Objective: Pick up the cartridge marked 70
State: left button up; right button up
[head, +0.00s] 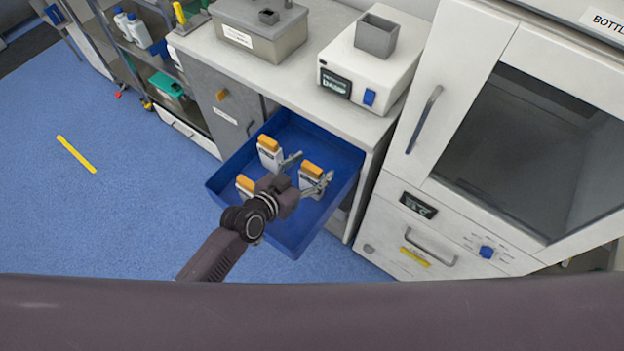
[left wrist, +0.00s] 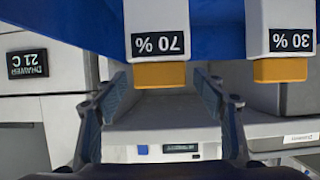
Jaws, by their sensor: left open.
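The cartridge marked 70 % (left wrist: 158,20) is white with a black label and an orange end. It appears upside down in the left wrist view, with its orange end between and just ahead of my left fingers. My left gripper (left wrist: 163,82) is open, one finger to each side and a visible gap around the cartridge. In the head view my left gripper (head: 310,172) is over the blue drawer (head: 290,240), at the right-hand cartridge (head: 312,168), which it partly hides. My right gripper is not in view.
Another cartridge marked 30 % (left wrist: 280,70) is close beside it in the wrist view. Two other orange-topped cartridges, one at the back (head: 269,152) and one at left (head: 245,185), stand in the open drawer. The counter (head: 300,97) and white cabinet (head: 440,240) border it.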

pick_arm(q)
jog(key=shift+w+d+f, duration=0.15)
jog(key=shift+w+d, duration=0.05)
grip_shut()
dwell(0.5)
